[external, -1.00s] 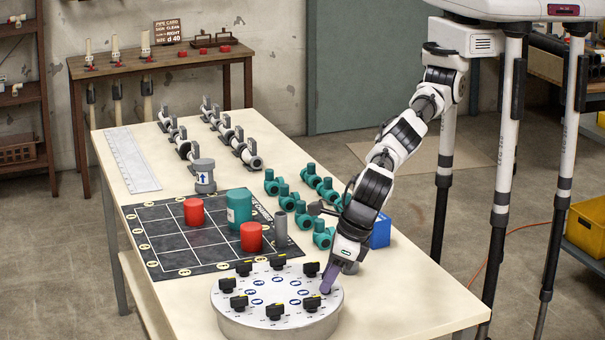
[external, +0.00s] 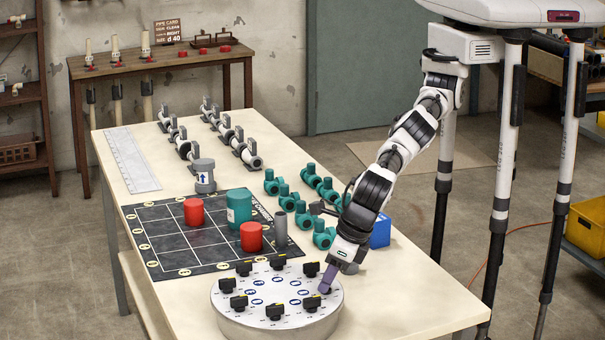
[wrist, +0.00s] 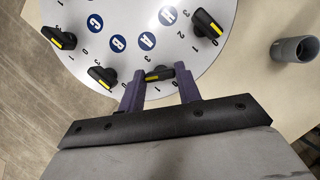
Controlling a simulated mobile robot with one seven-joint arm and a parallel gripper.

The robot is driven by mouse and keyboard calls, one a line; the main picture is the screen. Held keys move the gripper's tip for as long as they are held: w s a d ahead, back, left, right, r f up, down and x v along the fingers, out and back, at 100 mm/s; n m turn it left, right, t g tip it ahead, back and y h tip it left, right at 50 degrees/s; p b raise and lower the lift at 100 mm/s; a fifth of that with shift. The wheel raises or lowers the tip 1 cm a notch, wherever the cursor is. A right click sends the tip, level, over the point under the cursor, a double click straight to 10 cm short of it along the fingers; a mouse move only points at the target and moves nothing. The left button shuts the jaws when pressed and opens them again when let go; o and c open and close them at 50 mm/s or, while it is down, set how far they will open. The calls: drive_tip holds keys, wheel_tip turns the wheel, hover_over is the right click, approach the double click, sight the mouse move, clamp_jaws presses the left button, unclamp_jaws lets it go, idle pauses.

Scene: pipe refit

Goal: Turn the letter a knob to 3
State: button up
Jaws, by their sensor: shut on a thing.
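A round white dial plate (external: 277,324) at the table's near end carries several black knobs with yellow marks. My gripper (external: 327,278) reaches down at its right edge. In the wrist view my two purple fingers (wrist: 160,88) are shut on a black knob (wrist: 160,72), one finger on each side. The blue letter A disc (wrist: 147,41) is the letter nearest to this knob. The knob's yellow mark lies nearly crosswise in the wrist view. A digit 3 (wrist: 147,58) shows just above it; the fingers hide part of its scale.
Neighbouring knobs (wrist: 102,77) and (wrist: 207,24) stand close on both sides. A grey pipe piece (wrist: 294,50) stands right of the plate. Teal fittings (external: 323,238) and a blue box (external: 381,231) are behind my gripper; a black grid mat (external: 165,230) lies left.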

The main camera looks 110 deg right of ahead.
drive_tip(key=o, duration=1)
drive_tip(key=shift+c, duration=0.2)
drive_tip(key=shift+r, duration=0.15)
drive_tip(key=p+v, duration=0.2)
drive_tip(key=v, duration=1.1)
drive_tip(key=shift+r, duration=0.3)
drive_tip(key=shift+s+a, duration=0.1)
drive_tip(key=shift+c, duration=0.3)
